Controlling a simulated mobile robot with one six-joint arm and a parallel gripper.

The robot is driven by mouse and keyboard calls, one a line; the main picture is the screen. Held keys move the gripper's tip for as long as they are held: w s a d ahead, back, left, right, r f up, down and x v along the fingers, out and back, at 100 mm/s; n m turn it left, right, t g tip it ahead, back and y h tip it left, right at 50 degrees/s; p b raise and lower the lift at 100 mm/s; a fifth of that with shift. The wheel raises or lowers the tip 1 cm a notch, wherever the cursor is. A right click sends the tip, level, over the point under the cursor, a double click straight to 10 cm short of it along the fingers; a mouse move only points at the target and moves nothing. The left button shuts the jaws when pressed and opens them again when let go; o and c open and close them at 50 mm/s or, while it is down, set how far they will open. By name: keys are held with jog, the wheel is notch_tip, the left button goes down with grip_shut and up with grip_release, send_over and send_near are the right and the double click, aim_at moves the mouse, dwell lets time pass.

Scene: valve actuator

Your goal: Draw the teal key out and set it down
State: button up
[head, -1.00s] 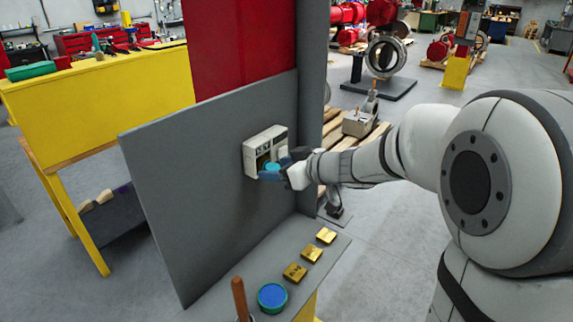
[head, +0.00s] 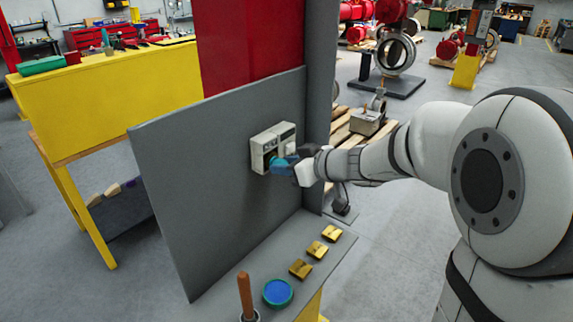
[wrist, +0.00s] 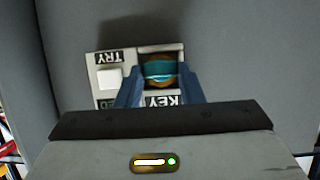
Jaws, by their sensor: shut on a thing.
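The teal key (wrist: 158,69) is at a round brass-coloured socket in a pale box (wrist: 108,95) labelled KEY and TRY, upside down in the wrist view. My gripper (wrist: 160,78) has its blue fingers on both sides of the key and is shut on it. The key's inner end is hidden, so I cannot tell how deep it sits. In the head view the key (head: 279,161) shows as a small teal patch between the box (head: 264,141) on the grey panel and my gripper (head: 284,165).
A grey ledge (head: 240,284) below the panel (head: 205,185) carries several brass blocks (head: 317,250), a blue-topped round piece (head: 278,292) and a brown upright handle (head: 245,295). A white square button (wrist: 109,78) sits beside the socket. Bare ledge lies between these pieces and the panel.

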jog(key=shift+c, duration=1.3)
jog(key=shift+d, duration=0.1)
jog(key=shift+s+d+b, duration=1.3)
jog(key=shift+d+b, duration=0.2)
jog(key=shift+d, duration=0.1)
jog(key=shift+s+d, duration=0.15)
jog(key=shift+d, duration=0.05)
